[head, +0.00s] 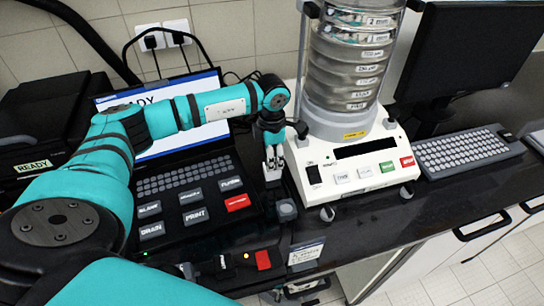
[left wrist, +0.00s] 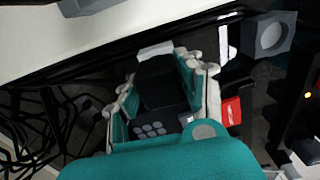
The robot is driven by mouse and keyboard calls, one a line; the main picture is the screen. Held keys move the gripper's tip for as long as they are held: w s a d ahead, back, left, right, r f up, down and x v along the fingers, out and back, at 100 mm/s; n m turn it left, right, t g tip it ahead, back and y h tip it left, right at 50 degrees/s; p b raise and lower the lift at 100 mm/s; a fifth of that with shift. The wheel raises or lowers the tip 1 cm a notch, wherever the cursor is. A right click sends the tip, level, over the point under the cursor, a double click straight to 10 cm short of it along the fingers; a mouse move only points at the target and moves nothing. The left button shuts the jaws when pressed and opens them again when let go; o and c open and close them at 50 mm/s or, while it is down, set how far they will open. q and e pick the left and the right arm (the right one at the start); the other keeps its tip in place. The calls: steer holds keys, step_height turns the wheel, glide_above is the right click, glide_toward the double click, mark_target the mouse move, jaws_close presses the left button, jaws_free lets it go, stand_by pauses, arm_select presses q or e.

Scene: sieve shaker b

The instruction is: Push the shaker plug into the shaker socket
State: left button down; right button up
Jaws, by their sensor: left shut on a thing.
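My left gripper (head: 273,168) points down at the left side of the white sieve shaker base (head: 345,160), close beside it. In the left wrist view its two fingers (left wrist: 168,88) are shut on a black piece, which I take to be the shaker plug (left wrist: 160,82). A pale piece shows at its far end. In the head view the fingers hide most of the plug. A grey block with a round recess (left wrist: 271,35) lies off to the side; it also shows in the head view (head: 287,210) at the counter edge. I cannot make out the shaker socket for certain.
A laptop (head: 190,190) with large labelled keys is left of the shaker. A stack of metal sieves (head: 345,65) stands on the shaker. A keyboard (head: 465,152) and a dark monitor (head: 455,50) are at the right. Loose black cables (left wrist: 35,130) show in the wrist view.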

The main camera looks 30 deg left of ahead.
arm_select(q)
steer(key=shift+f+b, duration=0.35)
steer(key=shift+f, duration=0.1)
steer(key=c, duration=1.1)
jaws_free()
steer(key=o, duration=0.4)
steer(key=shift+r, duration=0.1)
steer(key=shift+r, duration=0.35)
step_height(320, 180, up, 11)
steer(key=shift+r, duration=0.2)
